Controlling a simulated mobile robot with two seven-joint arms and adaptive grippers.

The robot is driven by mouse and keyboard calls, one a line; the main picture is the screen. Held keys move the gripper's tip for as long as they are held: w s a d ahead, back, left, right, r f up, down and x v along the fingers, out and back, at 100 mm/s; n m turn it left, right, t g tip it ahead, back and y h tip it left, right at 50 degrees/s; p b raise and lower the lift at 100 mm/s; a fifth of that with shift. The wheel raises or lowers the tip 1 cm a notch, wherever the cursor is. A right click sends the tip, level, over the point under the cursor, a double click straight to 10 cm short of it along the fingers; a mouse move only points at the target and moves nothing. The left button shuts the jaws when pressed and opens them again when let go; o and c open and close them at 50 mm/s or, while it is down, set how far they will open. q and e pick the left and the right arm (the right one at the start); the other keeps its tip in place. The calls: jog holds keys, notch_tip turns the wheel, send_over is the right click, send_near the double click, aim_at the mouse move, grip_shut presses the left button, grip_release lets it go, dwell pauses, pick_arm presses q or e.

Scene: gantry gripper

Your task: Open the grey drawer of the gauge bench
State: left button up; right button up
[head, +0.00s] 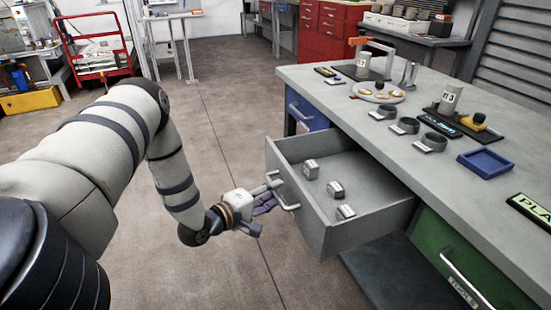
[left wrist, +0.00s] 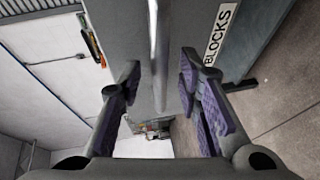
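The grey drawer (head: 345,232) of the gauge bench (head: 450,135) stands pulled well out, with several small metal blocks (head: 336,190) inside. Its bar handle (head: 288,203) is on the front. My left gripper (head: 268,197) is at this handle, reaching in from the left. In the left wrist view the handle (left wrist: 158,60) runs between the two spread fingers of my left gripper (left wrist: 158,95), with a visible gap on both sides. A "BLOCKS" label (left wrist: 221,32) shows on the drawer front (left wrist: 195,25) there. My right gripper is not in view.
A blue drawer (head: 305,110) and a green drawer (head: 465,265) flank the grey one and look shut. The bench top holds rings, a plate, a blue tray (head: 487,162) and weights. Floor left of the drawer is clear. A red cart (head: 95,50) stands far back.

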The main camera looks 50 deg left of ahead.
pick_arm(q)
jog(key=s+r, duration=0.2)
jog(key=s, duration=0.8)
jog(key=shift+s, duration=0.25)
jog(key=s+d+f+m+g+h+p, duration=0.1)
jog(key=s+d+f+m+g, duration=0.3)
jog(key=d, duration=0.3)
jog(key=s+d+f+m+g+h+p, duration=0.1)
jog(key=s+d+f+m+g, duration=0.1)
jog(key=d+f+m+g, duration=0.35)
jog(key=s+d+m+g+y, duration=0.1)
jog(key=s+d+m+g, duration=0.2)
jog(key=s, duration=0.8)
jog(key=s+d+f+m+g+y+p, duration=0.1)
jog(key=s+d+m+g, duration=0.3)
jog(key=s, duration=0.7)
jog(key=shift+d+f+g, duration=0.15)
jog(key=shift+d+g, duration=0.1)
jog(key=shift+g, duration=0.8)
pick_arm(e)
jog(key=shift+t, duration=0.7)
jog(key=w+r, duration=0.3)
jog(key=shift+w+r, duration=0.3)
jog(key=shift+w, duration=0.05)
